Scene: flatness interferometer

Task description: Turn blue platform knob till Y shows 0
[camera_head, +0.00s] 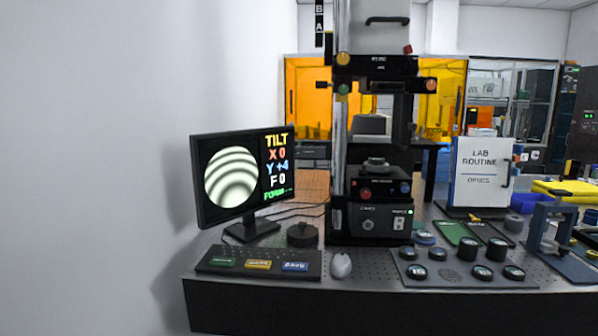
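The blue platform knob (405,187) is on the front of the black interferometer (368,240), at the right under the small stage (376,165). A red knob (365,193) is beside it on the left. The monitor (245,178) at the left shows curved fringes in a round picture. Its text reads TILT, X 0, Y +4 and F 0, with a green word below. My gripper is not in view.
A keyboard-like panel with coloured labels (258,272) and a white mouse (341,266) lie in front of the monitor. Several round parts stand on a grey tray (450,275) at the right. A LAB ROUTINE board (481,170) stands behind. Space before the knob looks clear.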

